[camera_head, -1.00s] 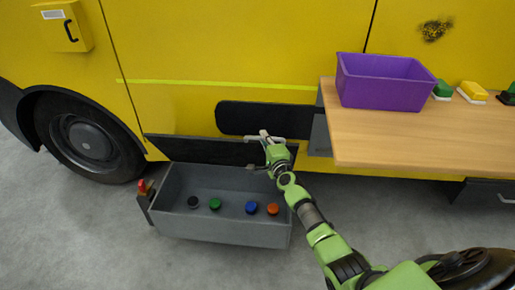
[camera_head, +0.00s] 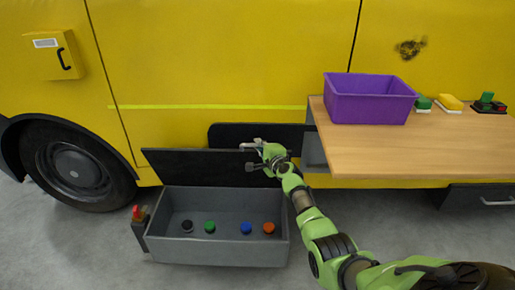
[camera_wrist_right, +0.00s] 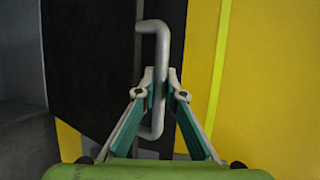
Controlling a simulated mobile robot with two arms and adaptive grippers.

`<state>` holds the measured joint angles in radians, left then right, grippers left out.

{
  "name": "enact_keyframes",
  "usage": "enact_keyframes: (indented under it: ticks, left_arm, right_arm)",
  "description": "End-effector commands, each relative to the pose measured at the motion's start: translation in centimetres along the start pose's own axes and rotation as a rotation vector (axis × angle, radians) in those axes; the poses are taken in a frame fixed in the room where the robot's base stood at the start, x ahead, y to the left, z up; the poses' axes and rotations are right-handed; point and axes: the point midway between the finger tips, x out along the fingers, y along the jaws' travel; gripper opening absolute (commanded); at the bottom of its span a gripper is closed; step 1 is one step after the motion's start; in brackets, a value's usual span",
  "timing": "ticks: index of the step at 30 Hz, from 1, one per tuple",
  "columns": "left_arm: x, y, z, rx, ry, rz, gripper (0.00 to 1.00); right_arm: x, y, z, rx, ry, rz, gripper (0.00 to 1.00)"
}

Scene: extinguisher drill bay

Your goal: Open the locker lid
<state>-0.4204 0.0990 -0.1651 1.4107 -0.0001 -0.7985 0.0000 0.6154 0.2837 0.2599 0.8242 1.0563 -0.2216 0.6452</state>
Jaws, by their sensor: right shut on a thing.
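The locker is a grey open-topped box (camera_head: 215,252) low beside the yellow vehicle. Its black lid (camera_head: 195,166) stands raised along the back edge, and the inside is exposed. My right gripper (camera_head: 262,148) is at the lid's upper right edge, shut on the pale grey bar handle. In the right wrist view the handle (camera_wrist_right: 163,40) runs between the fingers of the gripper (camera_wrist_right: 160,88), with the black lid (camera_wrist_right: 90,65) to its left. My left gripper is not in view.
Several coloured round knobs (camera_head: 246,227) sit inside the locker. A red-topped fitting (camera_head: 139,213) is at its left side. A wooden table (camera_head: 400,157) with a purple bin (camera_head: 370,105) stands close right of my arm. Floor in front is clear.

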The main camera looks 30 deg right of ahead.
Motion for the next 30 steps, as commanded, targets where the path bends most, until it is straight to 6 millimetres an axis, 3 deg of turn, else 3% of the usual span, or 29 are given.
enact_keyframes:
  ticks: [7, 9, 10, 23, 30]
  left_arm:
    - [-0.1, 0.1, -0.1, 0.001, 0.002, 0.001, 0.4]
    - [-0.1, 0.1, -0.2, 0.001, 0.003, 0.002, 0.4]
    - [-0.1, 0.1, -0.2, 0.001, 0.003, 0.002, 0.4]
    - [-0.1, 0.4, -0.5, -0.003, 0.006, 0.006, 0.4]
    - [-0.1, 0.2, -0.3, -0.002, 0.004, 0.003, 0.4]
  right_arm:
    - [0.0, -0.1, 0.1, 0.0, -0.002, -0.001, 0.0]
    - [0.0, -0.1, 0.1, 0.0, -0.002, -0.001, 0.23]
    - [0.0, -0.1, 0.1, 0.0, -0.002, -0.001, 0.28]
    - [-0.1, 0.1, 0.1, 0.0, -0.002, 0.0, 0.28]
    - [-1.6, 0.1, 0.4, 0.0, -0.009, -0.004, 0.28]
